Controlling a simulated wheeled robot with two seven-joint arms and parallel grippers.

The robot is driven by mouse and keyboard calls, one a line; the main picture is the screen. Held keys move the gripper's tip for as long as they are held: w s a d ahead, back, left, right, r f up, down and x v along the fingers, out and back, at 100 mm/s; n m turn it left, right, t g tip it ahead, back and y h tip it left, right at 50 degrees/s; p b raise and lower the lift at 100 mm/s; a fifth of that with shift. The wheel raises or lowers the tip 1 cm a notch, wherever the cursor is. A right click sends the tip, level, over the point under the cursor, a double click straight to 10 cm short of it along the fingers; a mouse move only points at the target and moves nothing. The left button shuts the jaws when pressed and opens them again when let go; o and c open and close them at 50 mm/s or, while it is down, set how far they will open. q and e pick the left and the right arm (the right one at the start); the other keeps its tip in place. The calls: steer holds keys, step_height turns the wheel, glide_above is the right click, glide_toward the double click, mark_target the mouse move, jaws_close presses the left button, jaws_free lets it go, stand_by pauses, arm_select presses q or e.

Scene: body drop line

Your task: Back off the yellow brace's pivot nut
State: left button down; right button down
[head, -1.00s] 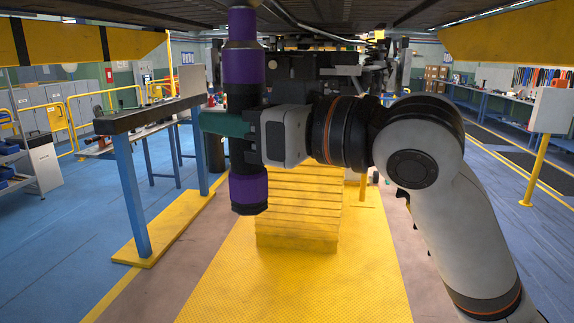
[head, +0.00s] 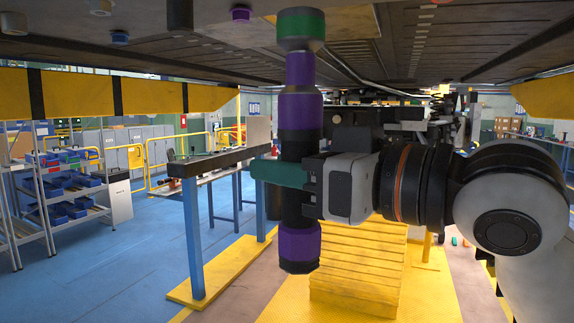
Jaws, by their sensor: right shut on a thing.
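My right gripper (head: 290,172) is shut around the black middle of an upright purple and black cylindrical tool (head: 300,105). One green finger shows across the front of the tool. The tool's top end has a dark head with a green band and stands close below the dark underside overhead; I cannot tell if it touches. A yellow bar with black bands (head: 75,95) hangs below the underside at the left. A purple nut-like part (head: 240,14) and a blue one (head: 119,37) sit on the underside. I cannot tell which is the brace's pivot nut. My left gripper is not in view.
The dark vehicle underside (head: 440,45) spans the top. A yellow stepped block (head: 360,265) stands on the floor behind the tool. A blue-legged bench (head: 192,240) stands left of it, and a shelf rack with blue bins (head: 60,190) is farther left. Blue floor between them is open.

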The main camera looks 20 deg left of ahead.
mark_target(288, 102)
steer(key=shift+r+p, duration=2.15)
steer(key=shift+r, duration=0.45)
steer(key=shift+s+f, duration=0.1)
steer(key=shift+f, duration=0.35)
steer(key=shift+r+p, duration=1)
steer(key=shift+r, duration=0.1)
steer(key=shift+f, duration=0.15)
stand_by(0.5)
steer(key=shift+r+p, duration=0.25)
steer(key=shift+p, duration=0.1)
stand_by(0.6)
